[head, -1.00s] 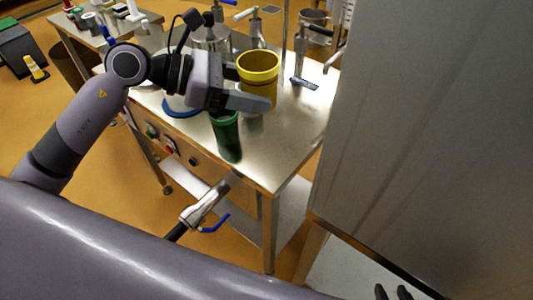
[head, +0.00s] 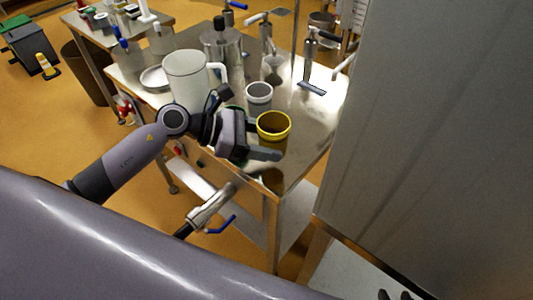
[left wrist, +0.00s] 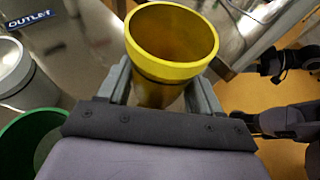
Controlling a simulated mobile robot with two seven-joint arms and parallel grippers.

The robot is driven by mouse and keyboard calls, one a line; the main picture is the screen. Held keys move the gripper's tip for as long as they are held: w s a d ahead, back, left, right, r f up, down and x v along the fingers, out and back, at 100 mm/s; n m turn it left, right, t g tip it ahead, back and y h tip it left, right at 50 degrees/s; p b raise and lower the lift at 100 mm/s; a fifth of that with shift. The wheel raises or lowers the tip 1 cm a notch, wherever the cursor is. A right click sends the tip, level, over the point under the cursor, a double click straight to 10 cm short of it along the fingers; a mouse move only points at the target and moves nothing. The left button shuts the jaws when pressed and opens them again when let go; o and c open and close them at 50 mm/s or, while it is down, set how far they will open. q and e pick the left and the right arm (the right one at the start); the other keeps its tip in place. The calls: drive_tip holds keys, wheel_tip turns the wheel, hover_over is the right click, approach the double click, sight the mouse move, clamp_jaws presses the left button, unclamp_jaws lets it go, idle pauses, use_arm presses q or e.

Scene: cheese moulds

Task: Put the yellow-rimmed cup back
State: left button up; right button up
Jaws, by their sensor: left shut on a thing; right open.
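The yellow-rimmed cup (head: 273,126) is upright near the right side of the steel table (head: 312,110). In the left wrist view the cup (left wrist: 168,45) sits between the two fingers, its open mouth facing the camera. My left gripper (head: 265,148) is shut on it. I cannot tell whether its base touches the table. A grey-rimmed cup (head: 259,92) stands just behind it. A green cup (left wrist: 28,140) is beside my gripper in the left wrist view and mostly hidden in the head view. My right gripper (head: 395,295) shows only its dark tips at the bottom edge, apart.
A large white jug (head: 188,80) stands left of the grey-rimmed cup, with a steel vessel (head: 222,48) behind. Several taps or levers (head: 310,68) line the table's back. A tall grey panel (head: 430,130) closes off the right side. A valve with blue handle (head: 212,208) juts out in front.

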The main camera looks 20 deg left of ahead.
sight(266, 165)
use_arm(q)
drive_tip(key=shift+f, duration=2.35)
drive_tip(key=shift+f+b, duration=0.2)
drive_tip(key=shift+b, duration=0.1)
drive_tip(key=o, duration=0.8)
drive_tip(key=shift+o, duration=0.2)
drive_tip(key=shift+r, duration=0.1)
